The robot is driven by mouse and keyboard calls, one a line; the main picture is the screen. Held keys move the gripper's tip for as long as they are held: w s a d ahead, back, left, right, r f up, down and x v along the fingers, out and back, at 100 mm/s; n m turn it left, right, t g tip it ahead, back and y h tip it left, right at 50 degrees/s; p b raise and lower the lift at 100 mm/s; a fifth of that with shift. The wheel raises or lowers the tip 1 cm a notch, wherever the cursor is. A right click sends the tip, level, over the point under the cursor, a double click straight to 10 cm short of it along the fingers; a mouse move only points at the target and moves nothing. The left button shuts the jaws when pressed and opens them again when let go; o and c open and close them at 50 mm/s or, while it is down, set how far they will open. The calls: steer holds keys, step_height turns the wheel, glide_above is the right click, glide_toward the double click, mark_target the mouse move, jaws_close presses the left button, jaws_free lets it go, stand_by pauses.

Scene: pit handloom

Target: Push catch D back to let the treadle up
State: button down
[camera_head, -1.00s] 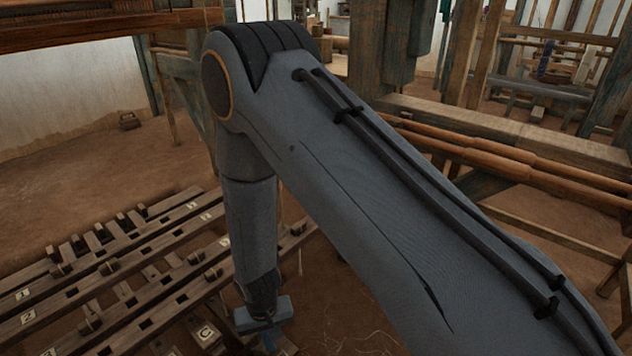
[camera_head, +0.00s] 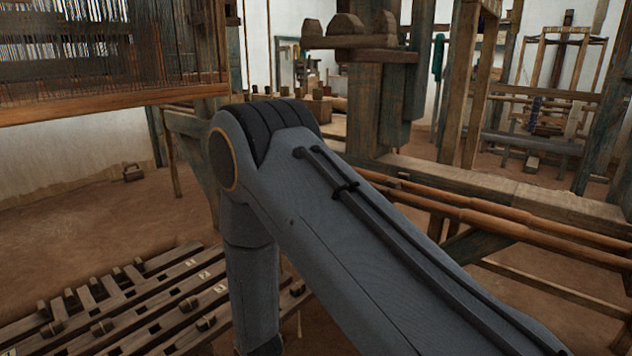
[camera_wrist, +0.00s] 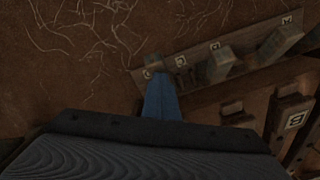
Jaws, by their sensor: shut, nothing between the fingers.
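My gripper (camera_wrist: 159,88) shows in the wrist view as blue fingers, shut and empty, pointing at the end of a wooden catch board (camera_wrist: 197,54). A small brown catch block (camera_wrist: 153,61) stands right at the fingertips. I cannot tell whether they touch. Small letter plates sit along the board; the plate beside the tips (camera_wrist: 147,74) is too small to read surely, so I cannot confirm which catch is D. Two larger wooden catches, one nearer (camera_wrist: 221,65) and one farther right (camera_wrist: 281,40), stand along the board. In the head view my gripper is below the frame.
A treadle plate marked B (camera_wrist: 295,119) lies at the right in the wrist view. The slatted treadle frame (camera_head: 150,310) lies at lower left in the head view. Loom beams and round poles (camera_head: 470,213) stand right of my arm. Bare earth floor (camera_wrist: 70,45) lies left of the board.

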steer(key=shift+s+d+r+p, duration=0.15)
steer(key=shift+r+p, duration=0.55)
steer(key=shift+r, duration=0.05)
steer(key=shift+s+d+r+p, duration=0.1)
steer(key=shift+d+r+p, duration=0.05)
steer(key=shift+r+p, duration=0.6)
steer(key=shift+s+d+r+p, duration=0.15)
steer(key=shift+r+p, duration=0.5)
steer(key=shift+r, duration=0.15)
steer(key=shift+r, duration=0.15)
step_height(320, 180, up, 22)
steer(key=s+d+r+n, duration=0.1)
steer(key=s+d, duration=0.1)
steer(key=s, duration=0.1)
steer(key=s+d+r+n+y, duration=0.1)
steer(key=s+d+r, duration=0.2)
steer(key=s+r, duration=0.3)
steer(key=s+d+r+n, duration=0.1)
steer(key=s+d+r, duration=0.35)
steer(key=r, duration=0.35)
steer(key=d+r+m+p, duration=0.3)
steer(key=d+r+p, duration=0.7)
steer(key=r+p, duration=0.3)
steer(key=d+r+m+h+p, duration=0.1)
steer(key=d+r+m+p, duration=0.3)
steer(key=d+r+p, duration=0.6)
step_height(320, 180, up, 3)
steer(key=p, duration=0.7)
steer(key=shift+s+r, duration=0.15)
